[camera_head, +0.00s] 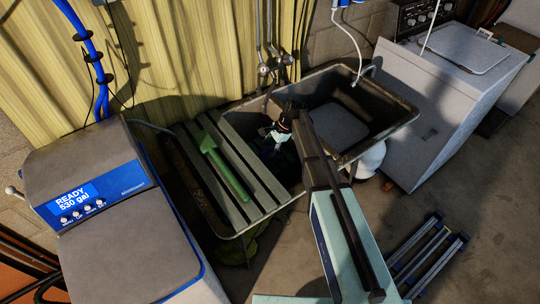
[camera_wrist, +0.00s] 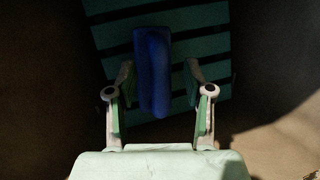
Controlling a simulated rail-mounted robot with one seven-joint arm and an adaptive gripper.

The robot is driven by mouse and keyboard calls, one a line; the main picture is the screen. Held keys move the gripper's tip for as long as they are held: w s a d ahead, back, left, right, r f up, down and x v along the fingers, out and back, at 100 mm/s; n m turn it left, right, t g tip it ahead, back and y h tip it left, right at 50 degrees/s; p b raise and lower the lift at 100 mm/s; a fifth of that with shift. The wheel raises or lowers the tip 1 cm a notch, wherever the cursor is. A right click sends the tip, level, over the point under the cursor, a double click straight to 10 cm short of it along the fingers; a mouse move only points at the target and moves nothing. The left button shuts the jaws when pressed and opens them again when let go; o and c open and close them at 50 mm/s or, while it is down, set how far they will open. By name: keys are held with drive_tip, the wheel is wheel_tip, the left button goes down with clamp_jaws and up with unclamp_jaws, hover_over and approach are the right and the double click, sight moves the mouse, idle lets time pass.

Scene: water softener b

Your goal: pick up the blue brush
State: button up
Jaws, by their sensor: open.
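The blue brush (camera_wrist: 153,68) shows in the wrist view as a long dark blue shape, upright in the picture. It lies across a green slatted surface (camera_wrist: 205,17). My gripper (camera_wrist: 158,92) is open, with one finger on each side of the brush's lower part. I see a gap at each side and cannot tell how far below the fingertips the brush lies. In the head view my gripper (camera_head: 279,133) reaches down into the dark sink (camera_head: 392,128). I cannot make out the blue brush there; the arm and shadow cover that area.
A green brush (camera_head: 224,168) lies on the slatted drainboard (camera_head: 187,150) left of the basin. The sink's walls surround my gripper. Taps (camera_head: 268,68) stand behind it. A water softener (camera_head: 110,210) is at left and a white appliance (camera_head: 440,95) at right.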

drive_tip(key=shift+x, duration=1)
clamp_jaws()
drive_tip(key=shift+r, duration=0.15)
wheel_tip(320, 180, up, 20)
drive_tip(key=b, duration=0.4)
drive_tip(key=c, duration=0.8)
unclamp_jaws()
clamp_jaws()
